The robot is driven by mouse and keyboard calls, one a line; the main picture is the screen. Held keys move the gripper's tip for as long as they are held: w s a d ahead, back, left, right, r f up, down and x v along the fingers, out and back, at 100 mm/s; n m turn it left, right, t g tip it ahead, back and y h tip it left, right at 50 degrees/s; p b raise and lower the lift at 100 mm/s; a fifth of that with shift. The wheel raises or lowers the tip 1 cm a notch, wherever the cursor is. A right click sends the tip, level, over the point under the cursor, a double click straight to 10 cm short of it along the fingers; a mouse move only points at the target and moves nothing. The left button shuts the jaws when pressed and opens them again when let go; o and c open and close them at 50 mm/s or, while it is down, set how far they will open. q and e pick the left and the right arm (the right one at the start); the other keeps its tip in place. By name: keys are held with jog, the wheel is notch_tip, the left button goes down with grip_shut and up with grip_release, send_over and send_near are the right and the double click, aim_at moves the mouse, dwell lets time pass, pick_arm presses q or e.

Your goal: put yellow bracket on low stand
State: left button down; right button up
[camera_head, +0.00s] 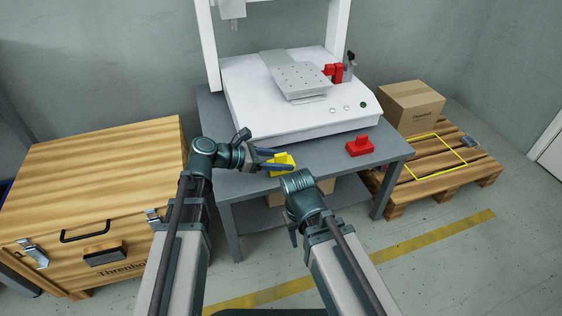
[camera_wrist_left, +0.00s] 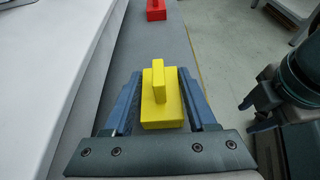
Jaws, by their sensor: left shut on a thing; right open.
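The yellow bracket (camera_head: 281,165) is a block with a raised upright part, at the front edge of the grey table. My left gripper (camera_head: 284,160) is shut on it; in the left wrist view the bracket (camera_wrist_left: 162,105) sits between the two blue fingers. I cannot tell whether it touches the table top. My right gripper (camera_wrist_left: 247,117) is open and empty to the right of the table edge in the left wrist view; in the head view it is mostly hidden by its own wrist. No thing is clearly identifiable as the low stand; a grey perforated plate (camera_head: 296,77) lies on the white machine.
The white gantry machine (camera_head: 250,98) fills the back of the table (camera_head: 228,187). A red bracket (camera_head: 360,146) stands at the table's right; a red clamp (camera_head: 334,72) is beside the plate. A wooden crate (camera_head: 90,165) stands left, a pallet (camera_head: 460,180) with a cardboard box (camera_head: 410,106) right.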

pick_arm(q)
jog(key=shift+f, duration=0.2)
jog(key=shift+c, duration=1)
grip_release()
jog(key=shift+r, duration=0.15)
jog(key=shift+a+r, duration=0.1)
jog(key=shift+r, duration=0.15)
jog(key=p+v, duration=0.4)
jog(key=v, duration=0.6)
jog(key=shift+a+r, duration=0.15)
jog(key=shift+a, duration=0.1)
jog(key=shift+s+a+r+p, duration=0.1)
jog(key=shift+s+a+p, duration=0.15)
jog(key=shift+a+p, duration=0.25)
